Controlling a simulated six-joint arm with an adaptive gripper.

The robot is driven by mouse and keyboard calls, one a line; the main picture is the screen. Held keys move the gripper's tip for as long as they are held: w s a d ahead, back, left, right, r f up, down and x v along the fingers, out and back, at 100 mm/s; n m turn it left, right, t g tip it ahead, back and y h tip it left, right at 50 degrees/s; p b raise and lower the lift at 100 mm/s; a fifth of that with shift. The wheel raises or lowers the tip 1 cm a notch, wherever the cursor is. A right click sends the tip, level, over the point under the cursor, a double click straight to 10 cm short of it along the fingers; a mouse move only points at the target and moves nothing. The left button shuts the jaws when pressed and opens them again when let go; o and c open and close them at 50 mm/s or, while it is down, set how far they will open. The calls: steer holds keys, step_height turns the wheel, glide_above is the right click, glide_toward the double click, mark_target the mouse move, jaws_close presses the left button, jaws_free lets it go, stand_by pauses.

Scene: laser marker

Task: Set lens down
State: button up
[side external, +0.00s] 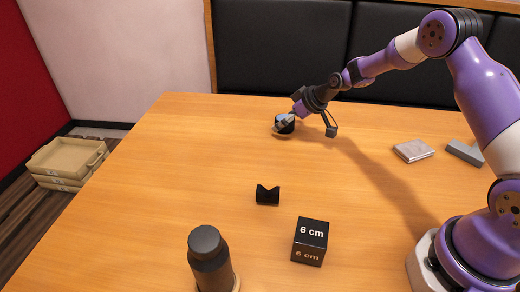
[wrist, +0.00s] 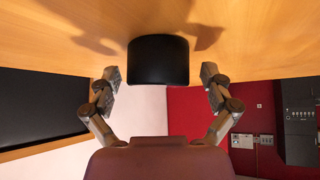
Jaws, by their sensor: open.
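The lens, which I take to be a short black round piece with a bluish top (side external: 286,123), appears to rest on the wooden table (side external: 200,150) toward its far side. In the wrist view a black rounded shape (wrist: 158,60), seemingly the same piece, lies between and just past my fingertips, with gaps on both sides. My gripper (side external: 307,126) is open and low over the table beside it; one finger partly hides it in the side view. In the wrist view my gripper (wrist: 160,74) shows both fingers spread apart, holding nothing.
A black V-notched block (side external: 267,196) stands mid-table. A black cube marked 6 cm (side external: 310,242) and a dark cylinder (side external: 210,262) stand nearer the front. A silver flat box (side external: 413,150) and a grey block (side external: 465,152) lie at right. The table's left part is clear.

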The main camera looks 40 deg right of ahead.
steer(key=shift+r, duration=0.1)
steer(key=shift+s+d+r, duration=0.1)
steer(key=shift+s+r, duration=0.1)
steer(key=shift+r, duration=0.1)
steer(key=v, duration=1.1)
steer(key=s+a+r+g+h, duration=0.1)
steer(key=s+a+r, duration=0.6)
steer(key=s, duration=0.3)
steer(key=s+a+m+g+h, duration=0.1)
steer(key=s+a+m, duration=0.1)
steer(key=s, duration=0.9)
steer(key=shift+s+r+m+h, duration=0.25)
steer(key=shift+r+m+h, duration=0.1)
steer(key=shift+m, duration=0.35)
